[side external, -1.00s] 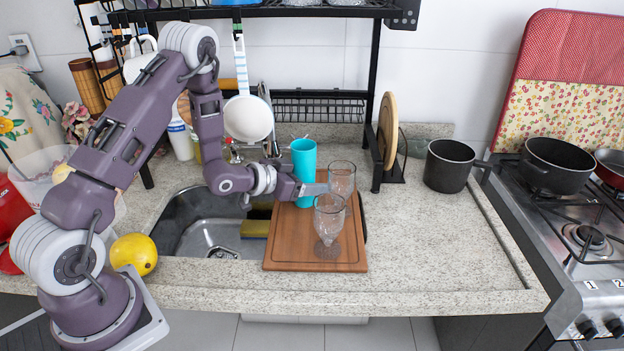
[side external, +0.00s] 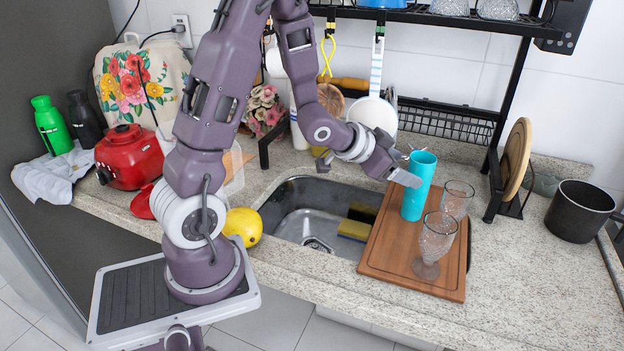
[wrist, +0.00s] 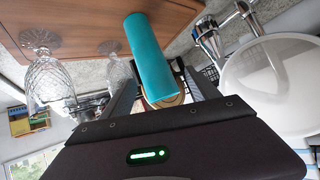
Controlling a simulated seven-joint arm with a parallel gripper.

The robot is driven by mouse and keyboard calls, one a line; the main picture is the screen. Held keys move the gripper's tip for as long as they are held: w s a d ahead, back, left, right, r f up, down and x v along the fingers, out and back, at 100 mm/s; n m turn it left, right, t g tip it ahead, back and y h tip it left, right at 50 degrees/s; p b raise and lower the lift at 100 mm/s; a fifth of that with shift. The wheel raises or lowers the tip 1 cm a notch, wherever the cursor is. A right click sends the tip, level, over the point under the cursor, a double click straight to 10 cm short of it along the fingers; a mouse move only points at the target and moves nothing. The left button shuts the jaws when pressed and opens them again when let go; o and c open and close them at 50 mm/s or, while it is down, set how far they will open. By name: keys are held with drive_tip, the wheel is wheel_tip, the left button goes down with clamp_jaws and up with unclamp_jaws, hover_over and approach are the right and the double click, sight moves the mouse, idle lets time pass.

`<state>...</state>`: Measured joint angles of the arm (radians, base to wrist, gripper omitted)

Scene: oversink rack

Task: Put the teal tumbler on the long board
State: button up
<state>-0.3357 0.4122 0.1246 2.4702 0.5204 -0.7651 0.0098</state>
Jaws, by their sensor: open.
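The teal tumbler (side external: 422,180) stands upright on the back part of the long wooden board (side external: 395,250), beside the glasses. In the wrist view the tumbler (wrist: 150,58) shows ahead of the fingers, its far end against the board (wrist: 80,22). My gripper (side external: 404,178) is open, level with the tumbler's middle and at its left side. In the wrist view my gripper's fingers (wrist: 158,98) are spread to either side of the tumbler's near end. Whether they touch it I cannot tell.
Two clear goblets (side external: 435,245) (side external: 457,198) stand on or by the board, close right of the tumbler. The sink (side external: 310,215) lies left of the board, a yellow sponge (side external: 354,230) in it. The black rack (side external: 500,120) stands behind.

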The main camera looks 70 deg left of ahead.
drive_tip(key=s+d+r+n+g+y, duration=0.1)
drive_tip(key=s+d+r+g+y, duration=0.15)
drive_tip(key=s+r, duration=0.55)
drive_tip(key=s+d+r+g+h, duration=0.1)
drive_tip(key=s+d, duration=0.3)
drive_tip(key=s, duration=0.5)
drive_tip(key=s+d+r+g+h, duration=0.2)
drive_tip(key=s+d, duration=0.3)
drive_tip(key=s, duration=0.5)
drive_tip(key=shift+n, duration=0.4)
drive_tip(key=shift+s+d, duration=0.1)
